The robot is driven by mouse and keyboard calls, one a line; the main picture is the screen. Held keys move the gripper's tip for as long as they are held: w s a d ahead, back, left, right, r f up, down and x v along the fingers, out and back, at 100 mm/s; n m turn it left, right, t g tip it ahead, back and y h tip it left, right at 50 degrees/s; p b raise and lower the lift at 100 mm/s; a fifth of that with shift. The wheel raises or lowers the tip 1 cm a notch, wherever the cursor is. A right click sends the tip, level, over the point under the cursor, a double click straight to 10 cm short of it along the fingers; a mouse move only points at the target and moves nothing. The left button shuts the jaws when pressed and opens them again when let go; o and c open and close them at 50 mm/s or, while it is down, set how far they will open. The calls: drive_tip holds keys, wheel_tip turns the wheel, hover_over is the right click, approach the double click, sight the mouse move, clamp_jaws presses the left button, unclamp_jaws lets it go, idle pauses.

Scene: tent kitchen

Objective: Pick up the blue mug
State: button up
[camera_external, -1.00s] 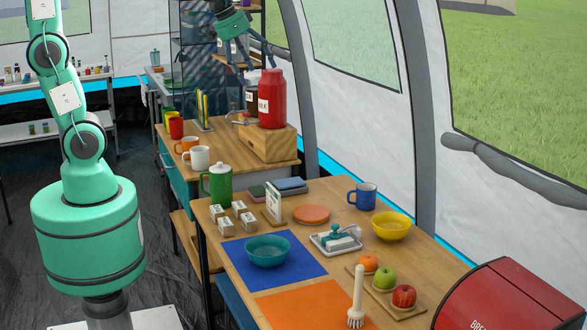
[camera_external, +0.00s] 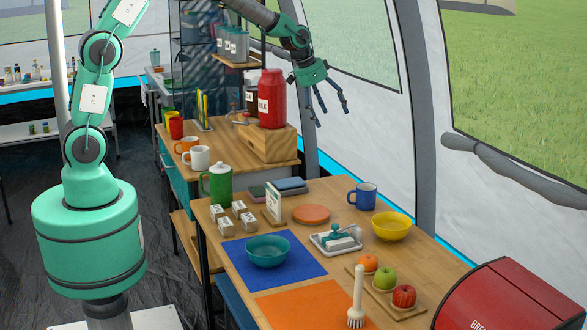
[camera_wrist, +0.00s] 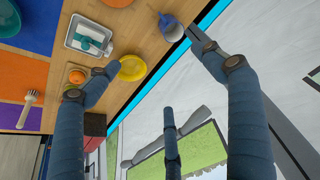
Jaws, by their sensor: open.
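The blue mug (camera_external: 363,196) stands upright on the wooden table near its back edge, left of the yellow bowl (camera_external: 391,226). My gripper (camera_external: 325,108) is open and empty, with its fingers spread and pointing down, high above the table and to the upper left of the mug. In the wrist view the blue mug (camera_wrist: 171,27) is at the top, close to one of my fingertips but apart from the hand as far as the external view shows. The yellow bowl (camera_wrist: 132,68) lies there between two of my fingers.
A butter dish (camera_external: 336,239), an orange plate (camera_external: 311,214) and fruit (camera_external: 384,277) share the table (camera_external: 340,217). A tall red jar (camera_external: 271,98) stands on a wooden box behind. The sloping tent wall (camera_external: 375,135) rises close behind the mug.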

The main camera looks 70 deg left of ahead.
approach(364, 192)
drive_tip(key=w+a+r, duration=0.1)
drive_tip(key=a+r, duration=0.1)
drive_tip(key=a, duration=0.2)
drive_tip(key=shift+d+m+b, duration=0.25)
drive_tip(key=shift+m+b, duration=0.05)
drive_tip(key=shift+b, duration=0.1)
drive_tip(key=shift+f, duration=0.15)
drive_tip(key=b+x, duration=0.1)
drive_tip(key=x, duration=0.7)
drive_tip(key=shift+f, duration=0.2)
drive_tip(key=shift+d, duration=0.1)
drive_tip(key=shift+s+b+x, duration=0.2)
drive_tip(key=shift+b+x, duration=0.6)
drive_tip(key=shift+x, duration=1.85)
drive_tip(key=c, duration=1.1)
